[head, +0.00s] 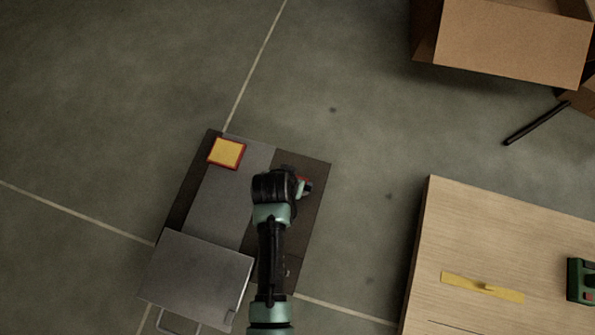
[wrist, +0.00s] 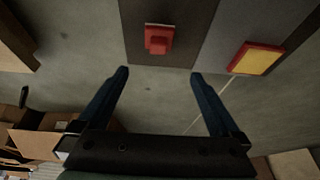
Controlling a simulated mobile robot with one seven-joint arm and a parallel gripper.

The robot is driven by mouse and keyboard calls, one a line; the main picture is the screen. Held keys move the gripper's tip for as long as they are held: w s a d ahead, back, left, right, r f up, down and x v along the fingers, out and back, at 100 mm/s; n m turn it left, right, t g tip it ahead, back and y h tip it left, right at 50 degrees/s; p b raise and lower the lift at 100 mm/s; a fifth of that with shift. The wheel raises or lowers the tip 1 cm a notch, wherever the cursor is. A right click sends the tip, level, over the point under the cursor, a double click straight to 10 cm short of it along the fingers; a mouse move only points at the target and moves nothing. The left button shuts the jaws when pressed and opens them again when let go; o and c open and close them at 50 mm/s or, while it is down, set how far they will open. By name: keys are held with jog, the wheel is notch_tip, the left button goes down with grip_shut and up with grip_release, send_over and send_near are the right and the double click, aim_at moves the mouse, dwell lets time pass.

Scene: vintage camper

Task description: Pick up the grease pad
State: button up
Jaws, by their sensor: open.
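A flat yellow square with a red rim (head: 227,153), which looks like the grease pad, lies near the far left end of a grey and dark panelled surface (head: 218,205). In the wrist view this pad (wrist: 256,59) is at the upper right, beyond and to the right of the right finger. A small red block with a raised knob (wrist: 159,40) is on the dark strip, ahead of the gap between my fingers. Its red edge (head: 304,187) shows beside my wrist in the head view. My gripper (wrist: 160,74) is open and empty, touching neither. My arm hides part of the surface.
A grey metal panel (head: 195,277) lies at the near end of the surface. A wooden table (head: 500,235) at right carries a yellow strip (head: 482,288) and a green device (head: 580,281). A cardboard box (head: 510,45) and a black rod (head: 536,123) are at upper right. Bare floor lies between.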

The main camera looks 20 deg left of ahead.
jog(key=b+x, duration=0.1)
jog(key=x, duration=0.1)
jog(key=b+x, duration=0.2)
jog(key=x, duration=0.1)
jog(key=s+b+x, duration=0.1)
jog(key=b+x, duration=0.1)
jog(key=shift+w+f, duration=0.1)
jog(key=shift+f, duration=0.35)
jog(key=b+x, duration=0.6)
jog(key=shift+w+d+b, duration=0.1)
jog(key=shift+d+b, duration=0.05)
jog(key=shift+b, duration=0.25)
jog(key=c, duration=1.3)
jog(key=shift+r, duration=0.1)
jog(key=shift+c, duration=0.2)
notch_tip(320, 180, up, 10)
jog(key=p, duration=0.8)
